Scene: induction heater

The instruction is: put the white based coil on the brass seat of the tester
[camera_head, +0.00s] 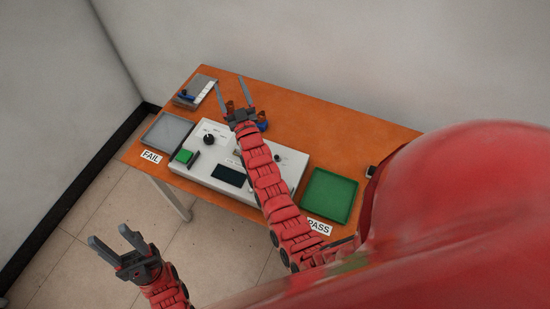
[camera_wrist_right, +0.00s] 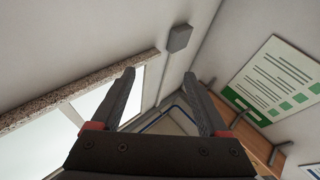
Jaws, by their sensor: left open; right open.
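The white tester (camera_head: 215,135) lies on the orange table, with a dark knob, a dark display and a green button. My right arm crosses over it and hides part of its top; I cannot make out the brass seat. Behind my right gripper (camera_head: 230,80) small copper-coloured coils (camera_head: 230,105) stand on the table; a blue base (camera_head: 262,124) shows at the right one. No white base can be made out. My right gripper is open and empty, its fingers pointing up, also in the right wrist view (camera_wrist_right: 159,74). My left gripper (camera_head: 108,234) is open and empty, off the table's front left.
A grey tray (camera_head: 149,145) by the FAIL label is at the table's left, a green tray (camera_head: 329,196) by the PASS label at the right. A grey device (camera_head: 205,86) with a blue item lies at the back left. The table's back right is clear.

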